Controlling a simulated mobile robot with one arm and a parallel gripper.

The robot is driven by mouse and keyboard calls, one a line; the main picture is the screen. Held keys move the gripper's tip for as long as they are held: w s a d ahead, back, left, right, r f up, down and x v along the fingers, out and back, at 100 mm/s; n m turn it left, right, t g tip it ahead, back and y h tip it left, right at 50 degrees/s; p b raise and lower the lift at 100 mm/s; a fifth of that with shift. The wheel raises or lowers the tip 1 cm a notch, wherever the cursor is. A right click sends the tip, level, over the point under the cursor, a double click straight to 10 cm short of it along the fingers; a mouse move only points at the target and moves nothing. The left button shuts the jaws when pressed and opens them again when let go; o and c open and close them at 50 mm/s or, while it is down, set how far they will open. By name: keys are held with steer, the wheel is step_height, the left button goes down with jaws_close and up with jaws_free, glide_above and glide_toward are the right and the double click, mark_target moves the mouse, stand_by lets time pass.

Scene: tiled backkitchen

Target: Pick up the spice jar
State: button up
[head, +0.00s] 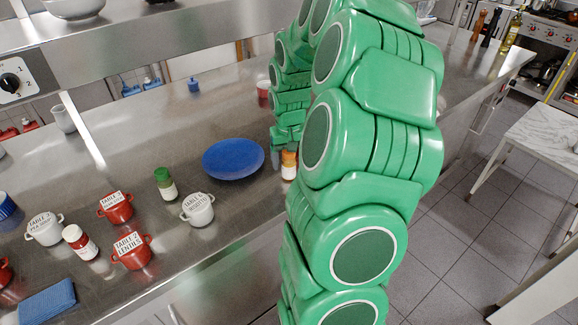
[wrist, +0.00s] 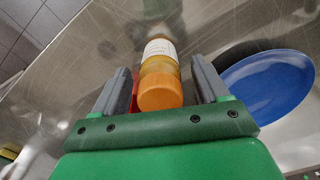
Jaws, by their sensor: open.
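The spice jar with an orange cap (wrist: 160,93) and a pale label stands between the two fingers of my gripper (wrist: 159,66) in the wrist view. The fingers are open, one on each side of the jar, with a gap visible at the right. Contact at the left is hard to tell. In the head view the orange-capped jar (head: 289,165) stands on the steel counter, right of the blue plate, partly hidden by my green arm.
The blue plate (head: 233,158) lies close beside the jar. Labelled white pots (head: 197,209) and red pots (head: 132,250) stand to the left. A blue folded cloth (head: 47,301) lies at the front left.

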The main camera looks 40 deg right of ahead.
steer(key=c, duration=1.2)
